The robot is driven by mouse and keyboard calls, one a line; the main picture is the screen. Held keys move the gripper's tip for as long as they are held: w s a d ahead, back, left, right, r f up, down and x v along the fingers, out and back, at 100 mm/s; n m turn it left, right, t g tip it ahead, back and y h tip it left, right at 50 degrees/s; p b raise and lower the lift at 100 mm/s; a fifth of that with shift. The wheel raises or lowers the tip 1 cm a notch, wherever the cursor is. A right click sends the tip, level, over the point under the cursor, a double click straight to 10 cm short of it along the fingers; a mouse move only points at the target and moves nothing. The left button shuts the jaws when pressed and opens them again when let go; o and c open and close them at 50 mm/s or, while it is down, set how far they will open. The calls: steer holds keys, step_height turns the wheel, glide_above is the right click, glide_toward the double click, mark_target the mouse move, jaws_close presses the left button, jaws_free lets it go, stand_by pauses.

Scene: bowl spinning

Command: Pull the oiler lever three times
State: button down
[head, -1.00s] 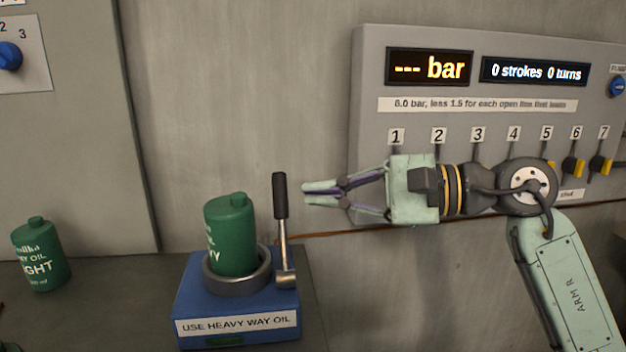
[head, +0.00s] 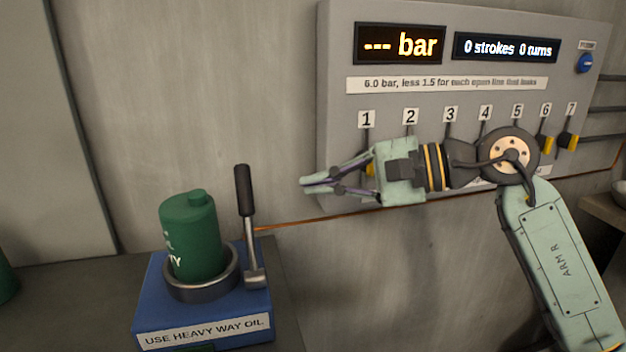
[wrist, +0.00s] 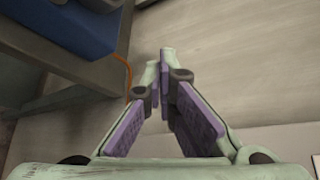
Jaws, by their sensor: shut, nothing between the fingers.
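The oiler is a blue base (head: 150,305) labelled "USE HEAVY WAY OIL", at the lower left of the head view. A green can (head: 192,238) sits in its grey ring. The oiler lever (head: 245,215) stands nearly upright at the base's right side, with a black handle on a metal rod. My gripper (head: 306,186) points left, to the right of the lever handle and apart from it. Its fingers are shut and empty. In the wrist view the closed fingers (wrist: 165,62) show, with part of the blue base (wrist: 65,22) at the upper left; the lever is not visible there.
A grey panel (head: 335,60) on the wall shows "--- bar" (head: 401,45) and "0 strokes 0 turns" (head: 507,48). Several numbered valves line its lower part, partly behind my arm. A copper pipe (head: 330,216) runs along the wall. The wall between lever and gripper is clear.

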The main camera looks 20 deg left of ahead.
mark_target(248, 225)
steer(key=s+a+p, duration=0.3)
steer(key=s+a, duration=0.1)
steer(key=a, duration=0.2)
steer(key=shift+a+f+p, duration=0.15)
steer(key=shift+p, duration=0.2)
steer(key=shift+s, duration=0.1)
steer(key=shift+s+b, duration=0.15)
steer(key=shift+b, duration=0.65)
